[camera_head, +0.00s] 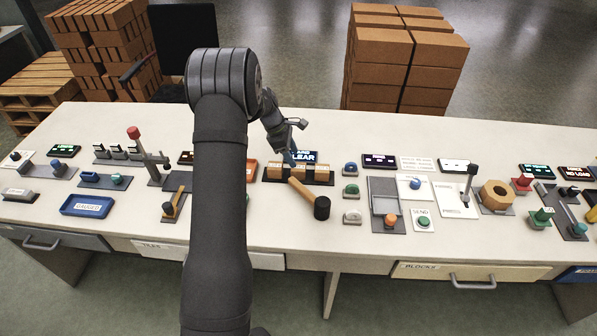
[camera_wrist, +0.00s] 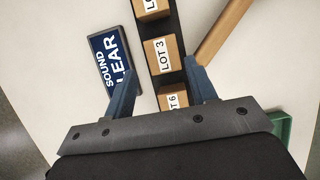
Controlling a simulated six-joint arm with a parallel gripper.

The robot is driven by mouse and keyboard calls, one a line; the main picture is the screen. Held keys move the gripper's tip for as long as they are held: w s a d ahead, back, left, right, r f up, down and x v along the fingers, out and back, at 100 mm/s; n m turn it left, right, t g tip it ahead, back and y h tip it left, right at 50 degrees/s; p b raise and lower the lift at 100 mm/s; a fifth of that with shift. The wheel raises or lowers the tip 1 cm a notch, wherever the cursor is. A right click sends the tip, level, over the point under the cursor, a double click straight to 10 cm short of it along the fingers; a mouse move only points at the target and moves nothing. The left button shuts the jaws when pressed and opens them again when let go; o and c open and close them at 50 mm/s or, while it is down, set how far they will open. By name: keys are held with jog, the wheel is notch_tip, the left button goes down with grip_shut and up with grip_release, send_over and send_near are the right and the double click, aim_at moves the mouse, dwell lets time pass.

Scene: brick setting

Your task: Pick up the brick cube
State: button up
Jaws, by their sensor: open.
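Three small brick cubes sit in a row on a dark strip (camera_wrist: 178,20) in the wrist view. The middle cube (camera_wrist: 164,53) is labelled LOT 3, a nearer cube (camera_wrist: 172,98) LOT 6, and the far cube (camera_wrist: 152,8) is cut off by the frame edge. In the head view the row shows near the table's middle, with one cube (camera_head: 322,173) at its right. My gripper (camera_wrist: 160,70) is open above the row. Its fingers lie to either side of the LOT 3 and LOT 6 cubes; contact cannot be told. The cubes' lower sides are hidden.
A mallet (camera_head: 302,194) with a wooden handle lies just in front of the row. A blue SOUND CLEAR sign (camera_wrist: 110,62) stands close by.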

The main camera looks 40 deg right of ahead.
aim_at(298, 167)
jog(key=x, duration=0.5)
jog(key=shift+a+f, duration=0.15)
jog(key=shift+a, duration=0.05)
jog(key=c, duration=0.8)
